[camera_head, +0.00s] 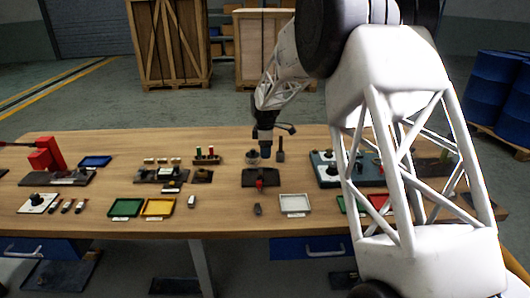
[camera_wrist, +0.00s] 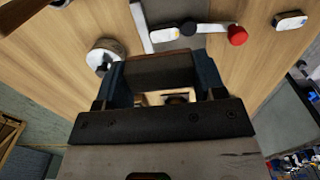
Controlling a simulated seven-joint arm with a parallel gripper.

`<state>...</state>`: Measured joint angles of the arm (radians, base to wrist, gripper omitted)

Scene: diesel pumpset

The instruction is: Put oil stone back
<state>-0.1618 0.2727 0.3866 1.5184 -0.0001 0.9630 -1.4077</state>
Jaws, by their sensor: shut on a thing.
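My gripper (camera_head: 265,152) is above the middle of the table, near a dark fixture (camera_head: 261,178) with a red knob. In the wrist view, my gripper (camera_wrist: 162,82) has its two dark blue fingers on either side of a brown block (camera_wrist: 160,57), which I take to be the oil stone. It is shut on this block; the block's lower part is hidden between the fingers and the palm. In the head view the block is too small to make out. The dark fixture with its red knob (camera_wrist: 237,35) lies ahead in the wrist view.
A white round part (camera_wrist: 105,54) stands close beside my left finger in the wrist view. A dark upright piece (camera_head: 281,150) stands right of my gripper. A white tray (camera_head: 293,204), a green tray (camera_head: 125,208) and a yellow tray (camera_head: 158,208) lie near the front edge.

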